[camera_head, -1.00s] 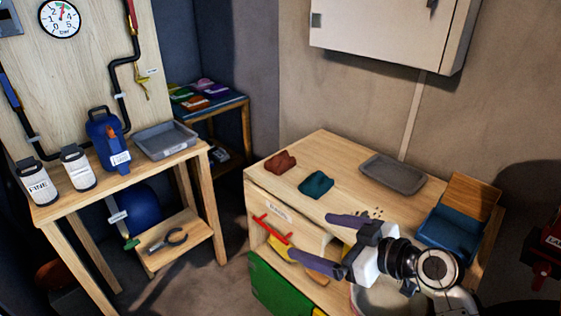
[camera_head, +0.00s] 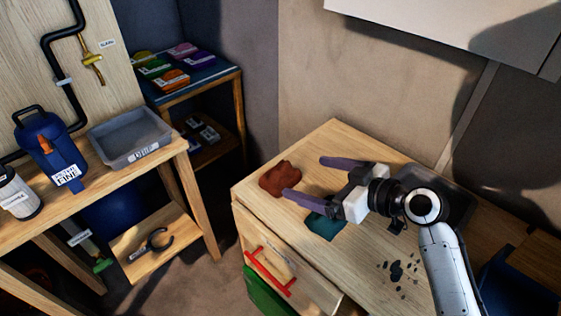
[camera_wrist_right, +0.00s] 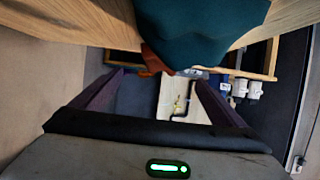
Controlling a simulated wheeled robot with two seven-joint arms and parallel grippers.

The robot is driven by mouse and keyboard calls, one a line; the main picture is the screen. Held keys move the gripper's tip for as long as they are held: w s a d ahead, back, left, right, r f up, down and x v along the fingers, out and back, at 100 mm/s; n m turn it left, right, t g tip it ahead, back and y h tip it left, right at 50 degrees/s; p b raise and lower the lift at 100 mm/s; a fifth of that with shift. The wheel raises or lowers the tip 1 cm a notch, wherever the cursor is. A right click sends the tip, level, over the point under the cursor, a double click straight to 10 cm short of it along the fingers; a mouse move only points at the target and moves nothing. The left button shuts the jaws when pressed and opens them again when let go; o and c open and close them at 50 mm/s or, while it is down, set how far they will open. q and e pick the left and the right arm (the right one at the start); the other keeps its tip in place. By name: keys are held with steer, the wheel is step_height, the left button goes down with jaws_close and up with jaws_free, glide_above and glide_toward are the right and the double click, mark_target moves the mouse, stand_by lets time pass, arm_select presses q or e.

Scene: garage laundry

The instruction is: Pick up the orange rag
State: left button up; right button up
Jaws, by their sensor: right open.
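The orange rag (camera_head: 278,180), a crumpled rust-orange cloth, lies on the wooden workbench top near its left corner. A small part of it shows in the right wrist view (camera_wrist_right: 152,60), behind the teal cloth. My right gripper (camera_head: 306,177) is open and empty, with its purple fingers pointing left toward the rag. The lower fingertip overlaps the rag's right edge in the head view; I cannot tell whether it touches. The teal cloth (camera_head: 325,227) lies just below the gripper, partly hidden by it. My left gripper is not in view.
A grey tray (camera_head: 455,197) lies behind my right arm, partly covered. Dark crumbs (camera_head: 398,270) are scattered on the bench top. A blue bin (camera_head: 508,285) stands at the right. A red-handled drawer (camera_head: 270,270) is at the bench's front. A wall cabinet (camera_head: 455,30) hangs above.

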mark_target(283, 172)
steer(key=shift+w+a+f, duration=0.15)
steer(key=shift+w+a, duration=0.1)
steer(key=shift+a, duration=0.25)
steer(key=shift+w+a+f, duration=0.15)
steer(key=shift+w+a, duration=0.05)
steer(key=shift+a, duration=0.3)
steer(key=shift+f+x, duration=0.2)
steer(key=shift+x, duration=2.85)
steer(key=shift+d, duration=0.15)
steer(key=c, duration=1.1)
